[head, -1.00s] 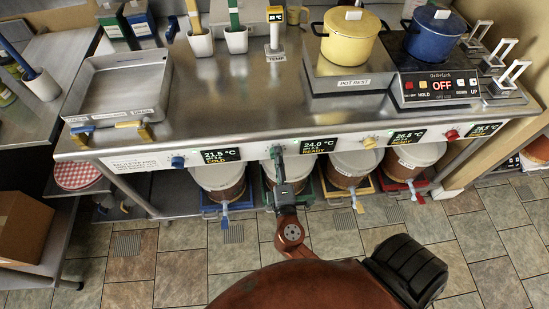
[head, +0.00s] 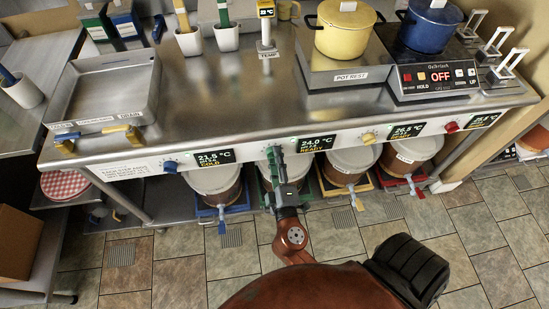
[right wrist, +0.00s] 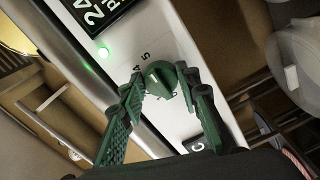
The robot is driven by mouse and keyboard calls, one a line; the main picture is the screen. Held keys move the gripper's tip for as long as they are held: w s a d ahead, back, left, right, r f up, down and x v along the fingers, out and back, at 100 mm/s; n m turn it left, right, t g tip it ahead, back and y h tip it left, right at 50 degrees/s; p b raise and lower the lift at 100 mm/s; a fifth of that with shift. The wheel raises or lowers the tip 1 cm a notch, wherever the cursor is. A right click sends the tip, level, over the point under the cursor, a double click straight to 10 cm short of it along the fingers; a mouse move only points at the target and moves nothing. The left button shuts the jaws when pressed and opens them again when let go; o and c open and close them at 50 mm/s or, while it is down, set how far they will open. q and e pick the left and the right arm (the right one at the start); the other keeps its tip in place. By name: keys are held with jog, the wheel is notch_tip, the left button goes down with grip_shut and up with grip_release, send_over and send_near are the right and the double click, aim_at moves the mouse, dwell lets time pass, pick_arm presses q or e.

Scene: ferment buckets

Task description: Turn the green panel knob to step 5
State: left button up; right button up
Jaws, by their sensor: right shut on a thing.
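The green panel knob (right wrist: 160,77) is on the white front panel (head: 185,160), beside the dark display reading 24.0 °C READY (head: 317,143). In the right wrist view the numerals 4 and 5 are printed next to the knob. The knob's exact pointer setting is hard to read. My right gripper (head: 274,152) is at the panel and hides most of the knob in the head view. In the right wrist view its green fingers (right wrist: 162,80) are shut on the knob, one on each side. My left gripper is not in view.
A blue knob (head: 170,166), yellow knob (head: 369,138) and red knob (head: 451,127) sit along the same panel. Several lidded buckets (head: 214,180) stand below it. The steel counter above holds a tray (head: 70,112), a yellow pot (head: 345,35) and a blue pot (head: 428,40).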

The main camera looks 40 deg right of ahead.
jog(key=o, duration=1.1)
jog(key=shift+o, duration=0.2)
jog(key=v, duration=1.2)
jog(key=shift+f, duration=0.1)
